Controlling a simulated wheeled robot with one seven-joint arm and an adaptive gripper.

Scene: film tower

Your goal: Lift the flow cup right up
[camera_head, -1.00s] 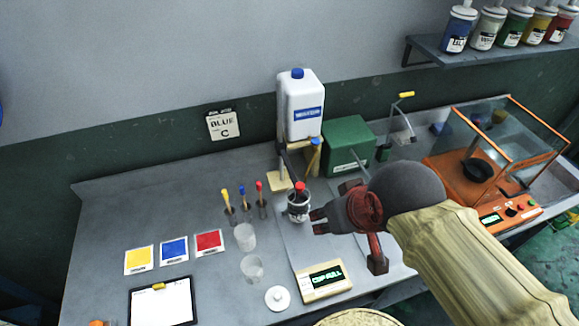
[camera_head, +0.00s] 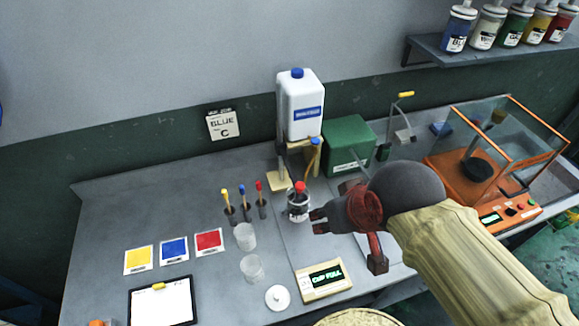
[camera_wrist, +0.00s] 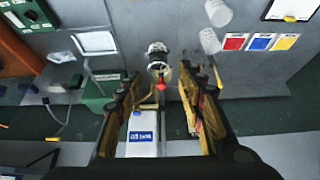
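The flow cup (camera_head: 298,212) is a small, shiny metal cup with a red knob (camera_head: 300,187) on top, standing upright on the bench below the white bottle. In the wrist view the cup (camera_wrist: 157,52) and its red knob (camera_wrist: 159,85) lie ahead, roughly between my fingertips. My gripper (camera_head: 317,221) is just right of the cup in the head view. I cannot tell whether either finger touches the cup.
The white bottle (camera_head: 301,105) and its stand rise behind the cup. A green box (camera_head: 347,143) is behind right. Clear cups (camera_head: 245,236) and a white lid (camera_head: 277,298) stand at front left. A display (camera_head: 324,280) reads "CUP FULL". An orange-framed glass case (camera_head: 490,150) is right.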

